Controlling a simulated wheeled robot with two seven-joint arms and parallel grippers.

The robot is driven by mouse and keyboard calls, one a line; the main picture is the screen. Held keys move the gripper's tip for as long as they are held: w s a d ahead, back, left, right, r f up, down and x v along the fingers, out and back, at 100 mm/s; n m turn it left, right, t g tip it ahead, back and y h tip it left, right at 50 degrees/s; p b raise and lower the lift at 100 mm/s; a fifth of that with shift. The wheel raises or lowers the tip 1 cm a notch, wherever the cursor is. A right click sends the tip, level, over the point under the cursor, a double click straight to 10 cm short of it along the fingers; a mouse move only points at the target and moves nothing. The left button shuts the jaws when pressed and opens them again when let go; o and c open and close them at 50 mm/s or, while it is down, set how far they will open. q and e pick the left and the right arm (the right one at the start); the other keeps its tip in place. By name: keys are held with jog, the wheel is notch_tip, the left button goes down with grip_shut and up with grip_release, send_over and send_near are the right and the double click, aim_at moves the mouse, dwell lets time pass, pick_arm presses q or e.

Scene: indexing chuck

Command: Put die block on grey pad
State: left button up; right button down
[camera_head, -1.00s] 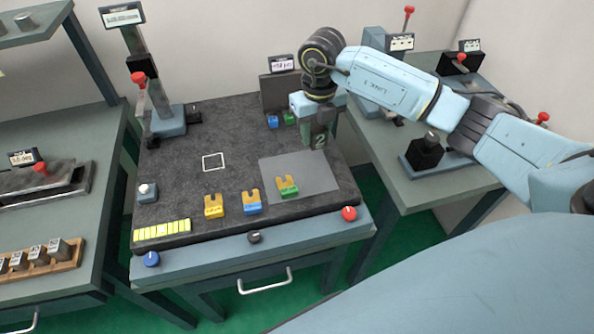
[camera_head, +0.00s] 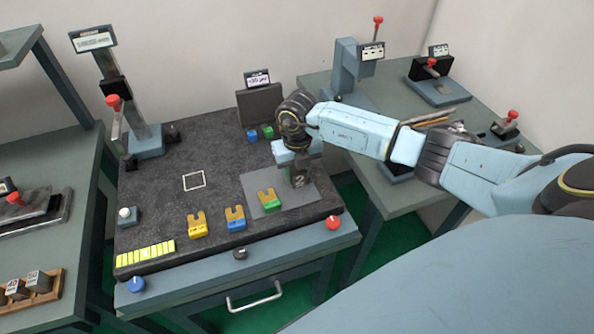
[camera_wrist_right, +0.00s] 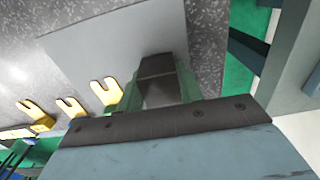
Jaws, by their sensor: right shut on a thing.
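My right gripper (camera_head: 298,176) is over the right part of the grey pad (camera_head: 262,206). It points down and is shut on a dark grey die block, mostly hidden by the gripper in the head view. In the right wrist view the die block (camera_wrist_right: 158,80) sits between the two greenish fingers (camera_wrist_right: 163,90), with the pad (camera_wrist_right: 110,48) behind it. I cannot tell whether the block touches the pad. My left gripper is not in view.
A yellow fork-shaped piece on a green base (camera_head: 268,200) stands on the pad, left of my gripper. Similar pieces with blue (camera_head: 235,219) and yellow (camera_head: 197,226) bases stand further left. A red knob (camera_head: 333,222) is at the front edge. The white square outline (camera_head: 194,181) is empty.

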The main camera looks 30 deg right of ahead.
jog(key=shift+f, duration=0.1)
jog(key=c, duration=0.9)
grip_release()
notch_tip(320, 180, up, 12)
jog(key=shift+r, duration=0.15)
